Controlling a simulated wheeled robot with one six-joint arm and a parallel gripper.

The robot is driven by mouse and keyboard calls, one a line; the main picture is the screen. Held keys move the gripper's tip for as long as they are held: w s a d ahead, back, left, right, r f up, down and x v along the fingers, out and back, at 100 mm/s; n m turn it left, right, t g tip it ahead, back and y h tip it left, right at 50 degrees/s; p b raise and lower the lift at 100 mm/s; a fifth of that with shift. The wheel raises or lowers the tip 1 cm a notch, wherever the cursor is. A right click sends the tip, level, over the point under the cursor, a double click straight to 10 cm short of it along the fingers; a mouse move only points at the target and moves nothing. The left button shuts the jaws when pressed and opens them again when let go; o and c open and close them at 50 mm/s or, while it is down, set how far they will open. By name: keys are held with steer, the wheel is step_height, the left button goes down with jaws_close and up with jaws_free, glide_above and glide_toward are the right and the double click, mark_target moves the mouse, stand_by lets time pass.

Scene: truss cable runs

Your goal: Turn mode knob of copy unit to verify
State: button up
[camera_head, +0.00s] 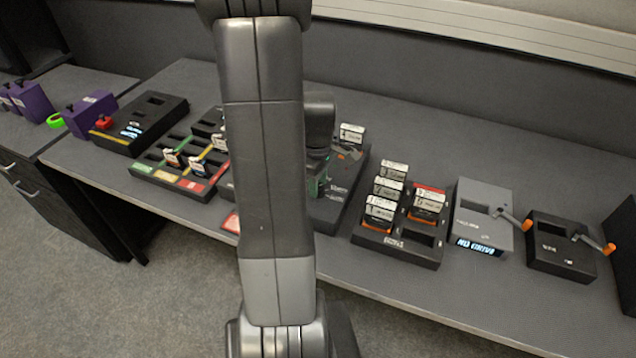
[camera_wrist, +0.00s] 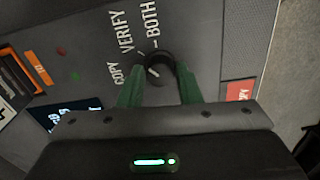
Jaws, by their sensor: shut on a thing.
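The copy unit (camera_head: 345,195) is a dark box on the bench, partly hidden behind my arm in the head view. In the wrist view its grey panel (camera_wrist: 205,35) carries the words COPY, VERIFY and BOTH around a round black mode knob (camera_wrist: 158,66). A pale mark on the knob appears to point toward the COPY side. My gripper (camera_wrist: 160,74) has its green fingers on both sides of the knob, shut on it. In the head view my gripper (camera_head: 318,184) is mostly hidden by the arm.
A card rack (camera_head: 398,245), a grey crank unit (camera_head: 482,215) and a black crank unit (camera_head: 560,250) stand to the right. A sorting tray (camera_head: 180,180) with coloured labels and purple blocks (camera_head: 90,112) lie left. A red COPY tag (camera_wrist: 240,92) is beside the panel.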

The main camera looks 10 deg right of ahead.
steer(key=shift+n, duration=0.6)
steer(key=o, duration=1)
steer(key=shift+r, duration=0.1)
step_height(320, 180, up, 14)
steer(key=shift+f, duration=0.15)
steer(key=shift+f, duration=0.1)
step_height(320, 180, down, 14)
steer(key=shift+r, duration=0.15)
stand_by(0.3)
